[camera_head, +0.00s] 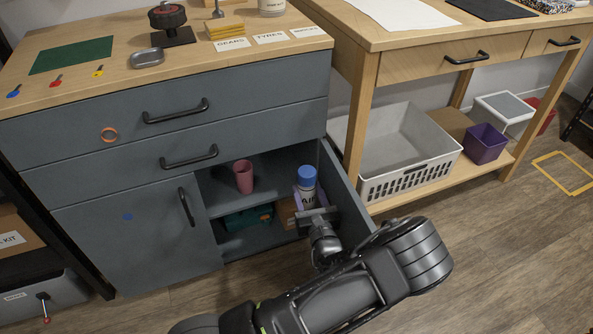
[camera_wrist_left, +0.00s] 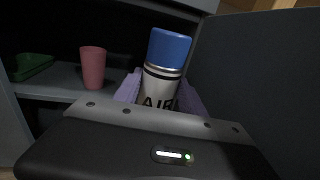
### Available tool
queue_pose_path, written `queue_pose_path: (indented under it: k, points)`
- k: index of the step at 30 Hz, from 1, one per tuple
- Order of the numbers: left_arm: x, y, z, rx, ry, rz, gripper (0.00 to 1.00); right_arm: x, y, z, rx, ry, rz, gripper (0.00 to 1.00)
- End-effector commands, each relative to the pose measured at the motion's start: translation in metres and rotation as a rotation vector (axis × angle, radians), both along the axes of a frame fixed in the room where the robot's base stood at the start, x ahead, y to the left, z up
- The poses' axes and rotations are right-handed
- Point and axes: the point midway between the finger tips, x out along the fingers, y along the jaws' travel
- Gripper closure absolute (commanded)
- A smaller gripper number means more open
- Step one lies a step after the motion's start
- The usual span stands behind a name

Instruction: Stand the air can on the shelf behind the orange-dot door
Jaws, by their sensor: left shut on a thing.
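The air can (camera_head: 306,181), white with a blue cap and black "AIR" lettering, is upright in the opening of the blue-grey cabinet's right compartment. It also shows in the left wrist view (camera_wrist_left: 163,75). My left gripper (camera_head: 308,204) is shut on it, with pale purple finger pads at its sides. The door (camera_head: 343,188) on the right stands open; its outer face and any orange dot are hidden. The shelf (camera_head: 222,202) inside holds a pink cup (camera_head: 243,177) left of the can. The can's base is hidden, so contact with the shelf cannot be told. My right gripper is out of view.
A green item (camera_head: 248,218) and a brown box (camera_head: 287,213) sit below the shelf. The closed left door (camera_head: 150,240) bears a blue dot. A white basket (camera_head: 410,160) stands right of the open door. Shelf room shows between cup and can.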

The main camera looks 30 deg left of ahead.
Motion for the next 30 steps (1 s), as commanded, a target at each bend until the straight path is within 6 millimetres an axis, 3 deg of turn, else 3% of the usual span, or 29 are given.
queue_pose_path:
  k: [9, 14, 26, 30]
  points:
    - [0.064, 0.069, -0.004, -0.001, -0.006, 0.004, 1.00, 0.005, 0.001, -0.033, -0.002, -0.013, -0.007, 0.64]
    - [0.088, 0.093, -0.003, 0.000, -0.004, 0.002, 1.00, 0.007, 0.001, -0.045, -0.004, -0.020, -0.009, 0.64]
    - [0.097, 0.101, 0.001, 0.001, -0.001, -0.001, 1.00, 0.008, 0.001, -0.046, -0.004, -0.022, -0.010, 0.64]
    - [0.097, 0.101, -0.011, -0.001, -0.001, 0.000, 1.00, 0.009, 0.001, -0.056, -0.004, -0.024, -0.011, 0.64]
